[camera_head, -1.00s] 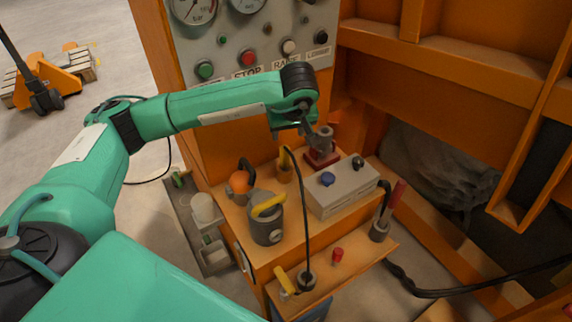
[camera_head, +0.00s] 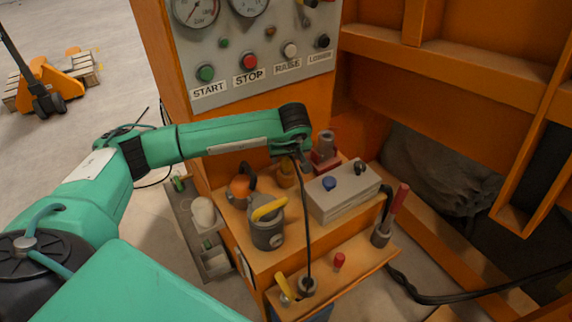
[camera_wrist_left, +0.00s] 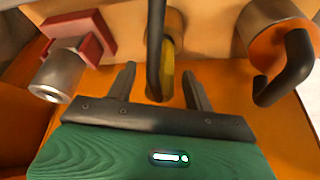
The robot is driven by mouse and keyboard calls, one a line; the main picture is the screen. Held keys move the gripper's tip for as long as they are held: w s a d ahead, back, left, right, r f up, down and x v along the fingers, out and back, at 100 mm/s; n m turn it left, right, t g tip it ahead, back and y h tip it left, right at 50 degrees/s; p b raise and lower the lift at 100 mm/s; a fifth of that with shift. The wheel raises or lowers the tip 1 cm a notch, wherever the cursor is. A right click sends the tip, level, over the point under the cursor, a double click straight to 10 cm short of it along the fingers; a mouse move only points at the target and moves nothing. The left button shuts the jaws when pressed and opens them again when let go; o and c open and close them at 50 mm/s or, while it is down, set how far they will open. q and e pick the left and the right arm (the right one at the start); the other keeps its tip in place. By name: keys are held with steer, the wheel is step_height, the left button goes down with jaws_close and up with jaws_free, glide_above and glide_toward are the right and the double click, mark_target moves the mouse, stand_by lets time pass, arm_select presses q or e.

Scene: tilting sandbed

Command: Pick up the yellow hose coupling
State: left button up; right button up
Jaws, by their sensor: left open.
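The yellow hose coupling (camera_wrist_left: 165,72) is a slim yellow piece in the left wrist view, beside a brass-coloured round socket (camera_wrist_left: 176,20). A black hose (camera_wrist_left: 155,45) runs in front of it. My left gripper (camera_wrist_left: 156,82) is open, with the coupling between the lines of its two fingers and not clasped. In the head view my left gripper (camera_head: 295,160) is just above the socket (camera_head: 285,176) and largely hides the coupling. The black hose (camera_head: 307,225) hangs from there to the lower shelf. My right gripper is not in view.
A grey fitting on a red base (camera_head: 325,146) stands close to the right of my gripper. A grey box with a blue knob (camera_head: 345,192), a grey pump with a yellow handle (camera_head: 267,232) and an orange round part with a black hook (camera_head: 240,187) crowd the orange bench.

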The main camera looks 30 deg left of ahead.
arm_select(q)
steer(key=x, duration=0.3)
steer(key=shift+s+d, duration=0.1)
jaws_close()
